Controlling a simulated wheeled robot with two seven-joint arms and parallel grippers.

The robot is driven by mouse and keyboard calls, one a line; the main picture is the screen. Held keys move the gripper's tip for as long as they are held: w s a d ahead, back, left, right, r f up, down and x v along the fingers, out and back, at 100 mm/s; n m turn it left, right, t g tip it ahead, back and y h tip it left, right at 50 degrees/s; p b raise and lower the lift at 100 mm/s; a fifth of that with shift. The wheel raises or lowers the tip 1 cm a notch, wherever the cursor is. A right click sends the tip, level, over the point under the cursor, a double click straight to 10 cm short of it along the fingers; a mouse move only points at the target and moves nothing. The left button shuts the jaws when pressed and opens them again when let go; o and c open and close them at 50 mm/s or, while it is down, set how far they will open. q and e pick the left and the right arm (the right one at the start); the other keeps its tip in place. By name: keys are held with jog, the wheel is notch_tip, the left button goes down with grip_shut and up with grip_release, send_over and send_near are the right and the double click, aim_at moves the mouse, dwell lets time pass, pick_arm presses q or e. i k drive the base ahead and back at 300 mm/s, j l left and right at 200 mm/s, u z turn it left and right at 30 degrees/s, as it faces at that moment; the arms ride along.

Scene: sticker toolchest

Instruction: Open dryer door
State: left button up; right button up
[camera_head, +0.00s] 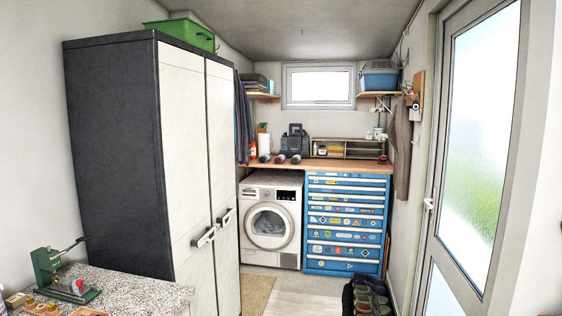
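The white dryer (256,191) stands at the far end of the room, under the wooden worktop. Its round door (269,228) with dark glass faces me and looks closed, and grey-blue laundry seems to show behind the glass. The control panel is on the dryer's upper front.
A tall cabinet (184,122) with white doors stands at left, beside a speckled counter (135,287). A blue sticker-covered toolchest (346,193) is right of the dryer. A beige mat (257,293) and clear floor (306,296) lie before the dryer.

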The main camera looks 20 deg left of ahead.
aim_at(266, 241)
jog(key=i+u, duration=0.1)
jog(key=u, duration=0.25)
jog(key=i, duration=4.75)
